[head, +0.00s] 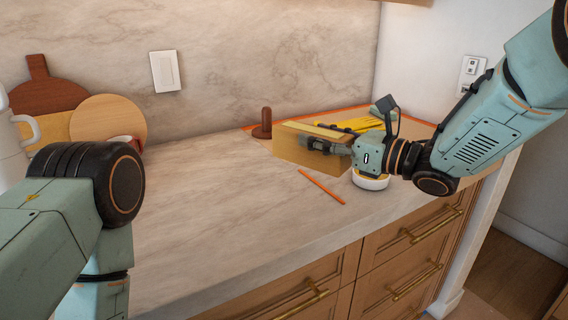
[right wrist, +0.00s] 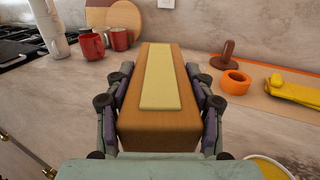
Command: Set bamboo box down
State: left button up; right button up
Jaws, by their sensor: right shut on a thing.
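The bamboo box (head: 300,146) is a tan block with a paler strip along its top. My right gripper (head: 328,146) is shut on it near the right end of the counter. In the right wrist view the box (right wrist: 186,128) lies between both fingers of the gripper (right wrist: 160,105), which press on its long sides. Whether the box touches the counter cannot be told. The marble counter (head: 200,210) extends below and to the left. My left arm shows at the left of the head view, but its gripper is out of view.
A brown wooden-looking stamp shape (head: 262,125), yellow items (head: 350,124) and an orange ring (right wrist: 236,82) are behind and right of the box. An orange stick (head: 322,187) lies in front. Red mugs (right wrist: 92,46) and boards (head: 112,118) stand left. The counter's middle is clear.

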jog(key=f, duration=0.6)
jog(key=s+f+b, duration=0.1)
jog(key=f, duration=0.2)
jog(key=shift+a, duration=0.15)
jog(key=shift+w+d+f, duration=0.2)
jog(key=shift+w, duration=0.1)
jog(key=o, duration=1.3)
jog(key=shift+s+a+r, duration=0.1)
jog(key=shift+s+a, duration=0.1)
jog(key=shift+s, duration=0.05)
jog(key=shift+o, duration=0.7)
jog(key=shift+w+d, duration=0.15)
jog(key=shift+w, duration=0.05)
jog(key=shift+s+d, duration=0.25)
jog(key=shift+s, duration=0.05)
jog(key=v, duration=1.1)
jog(key=shift+p, duration=0.35)
jog(key=shift+s, duration=0.1)
